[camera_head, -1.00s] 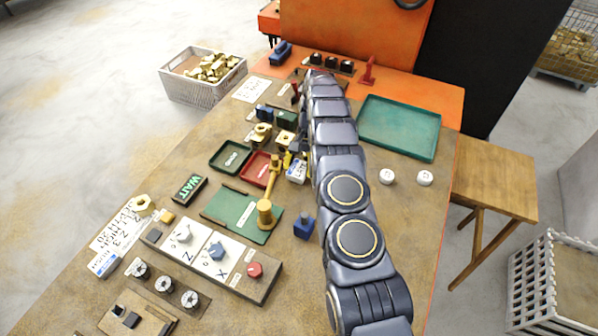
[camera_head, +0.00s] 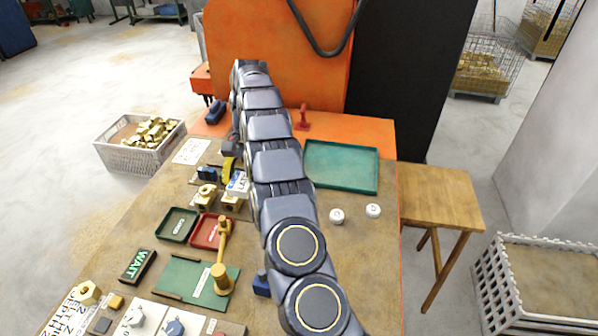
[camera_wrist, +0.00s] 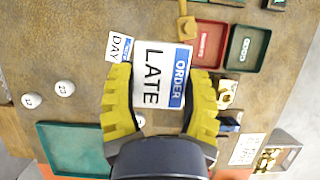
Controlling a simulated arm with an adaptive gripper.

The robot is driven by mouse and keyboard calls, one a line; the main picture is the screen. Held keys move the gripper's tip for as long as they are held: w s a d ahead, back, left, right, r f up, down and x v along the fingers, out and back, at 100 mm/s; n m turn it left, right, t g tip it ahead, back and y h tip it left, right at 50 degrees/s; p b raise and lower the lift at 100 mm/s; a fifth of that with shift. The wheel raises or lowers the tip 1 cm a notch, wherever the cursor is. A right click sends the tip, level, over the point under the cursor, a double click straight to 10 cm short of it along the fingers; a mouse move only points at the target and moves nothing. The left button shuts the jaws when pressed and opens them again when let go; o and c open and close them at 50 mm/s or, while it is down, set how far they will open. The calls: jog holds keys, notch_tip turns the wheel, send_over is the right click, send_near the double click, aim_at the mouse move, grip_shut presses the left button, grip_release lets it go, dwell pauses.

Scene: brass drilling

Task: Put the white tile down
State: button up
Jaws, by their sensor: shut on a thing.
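The white tile (camera_wrist: 163,74) reads "LATE" and has a blue "ORDER" band along one edge. It is between the yellow fingers of my gripper (camera_wrist: 160,80) in the wrist view, with one finger at each side. My gripper is shut on it and holds it over the brown table (camera_head: 330,270). In the head view the tile (camera_head: 238,184) shows beside my arm, close to the yellow fingers (camera_head: 229,167). A second white tile (camera_wrist: 120,46) reading "DAY" lies on the table in the wrist view, left of the held one.
A red tray (camera_wrist: 205,60) and a dark green tray (camera_wrist: 247,65) are nearby. Brass fittings (camera_head: 206,199) stand close to the held tile. A large green tray (camera_head: 342,188) lies at the back right. Two white round pieces (camera_head: 337,215) stand before it on mostly clear table.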

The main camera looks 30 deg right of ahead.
jog(key=s+d+f+m+t+h, duration=0.15)
jog(key=d+m+t, duration=0.25)
jog(key=d+m, duration=0.5)
jog(key=s+d+f+m+t+y, duration=0.1)
jog(key=d+f+m+t, duration=0.2)
jog(key=d+m, duration=0.65)
jog(key=m+h, duration=0.5)
jog(key=m, duration=0.8)
send_near(325, 176)
jog(key=shift+x, duration=1.05)
jog(key=shift+w+d+f, duration=0.5)
jog(key=shift+w+d, duration=0.05)
jog(key=shift+w+d+f, duration=0.1)
jog(key=shift+w+f, duration=0.2)
jog(key=shift+f, duration=0.25)
jog(key=shift+f+y, duration=0.25)
jog(key=shift+f, duration=1.2)
